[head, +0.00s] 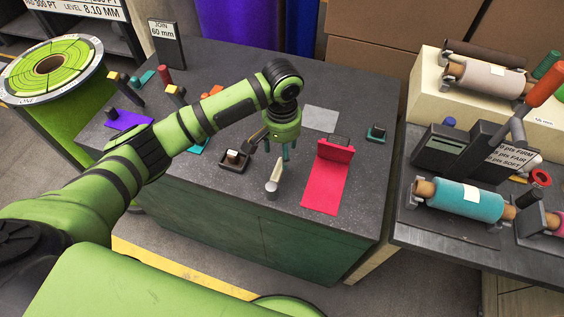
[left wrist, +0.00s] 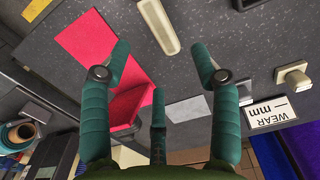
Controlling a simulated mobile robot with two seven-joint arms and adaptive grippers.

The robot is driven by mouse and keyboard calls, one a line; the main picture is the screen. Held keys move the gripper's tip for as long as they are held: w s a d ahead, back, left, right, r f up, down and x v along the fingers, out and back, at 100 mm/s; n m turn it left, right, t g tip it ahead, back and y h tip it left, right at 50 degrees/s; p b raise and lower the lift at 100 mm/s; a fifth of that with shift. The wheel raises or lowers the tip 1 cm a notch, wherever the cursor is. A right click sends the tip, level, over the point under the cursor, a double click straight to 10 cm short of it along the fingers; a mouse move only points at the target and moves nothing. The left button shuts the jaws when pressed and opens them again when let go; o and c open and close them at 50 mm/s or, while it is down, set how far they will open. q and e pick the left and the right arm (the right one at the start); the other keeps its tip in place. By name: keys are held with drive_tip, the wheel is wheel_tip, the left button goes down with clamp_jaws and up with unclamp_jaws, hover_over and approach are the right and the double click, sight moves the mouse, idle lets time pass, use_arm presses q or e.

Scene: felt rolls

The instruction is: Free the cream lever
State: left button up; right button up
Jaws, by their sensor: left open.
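The cream lever (head: 278,170) stands tilted near the front edge of the dark table, by a small grey cylinder (head: 271,189). It also shows in the left wrist view (left wrist: 159,26), at the top, beyond the fingertips and between their lines. My left gripper (head: 281,150) has teal fingers and is open, just above and behind the lever in the head view. The fingers also show spread in the left wrist view (left wrist: 160,55), with nothing between them. Whether a finger touches the lever cannot be told. My right gripper is not in view.
A red felt strip (head: 325,190) lies right of the lever, with an upright red piece (head: 335,152) at its back end. A dark block holder (head: 234,160) stands left of the gripper. A grey square (head: 321,118) lies behind. A side table (head: 490,228) with felt rolls stands at right.

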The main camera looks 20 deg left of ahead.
sight(277, 178)
use_arm(q)
wheel_tip(277, 178, down, 7)
drive_tip(key=shift+r+p, duration=0.15)
drive_tip(key=shift+p, duration=0.45)
clamp_jaws()
